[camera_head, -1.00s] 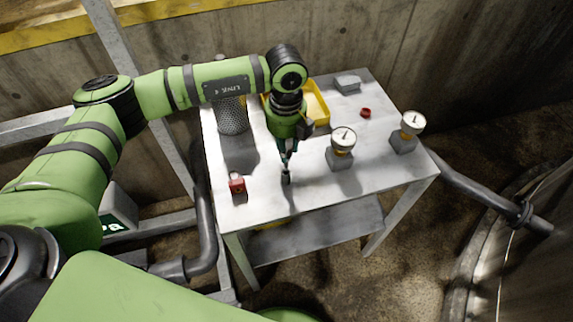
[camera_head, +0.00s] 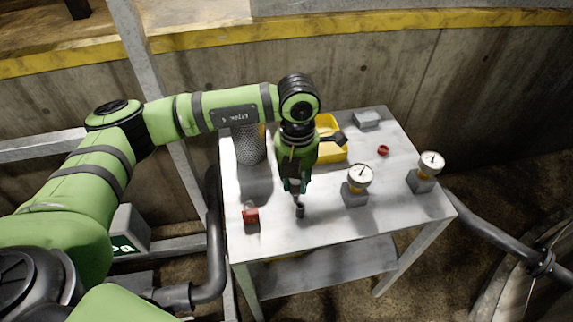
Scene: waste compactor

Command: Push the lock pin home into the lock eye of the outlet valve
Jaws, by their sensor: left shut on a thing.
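My left gripper (camera_head: 296,187) points down over the front middle of the grey table (camera_head: 335,222). It is shut on a small dark upright piece, which I take to be the lock pin (camera_head: 299,211). The piece's lower end is at or just above the tabletop; I cannot tell which. The fingers hide its upper part. I cannot make out the outlet valve or its lock eye, nor whether the pin sits in anything. My right gripper is not in view.
A mesh cylinder (camera_head: 249,146) and yellow tray (camera_head: 332,152) are behind. Two gauges (camera_head: 359,178) (camera_head: 429,165) on grey blocks stand right. A red ring (camera_head: 383,150) and grey box (camera_head: 367,119) lie at back right.

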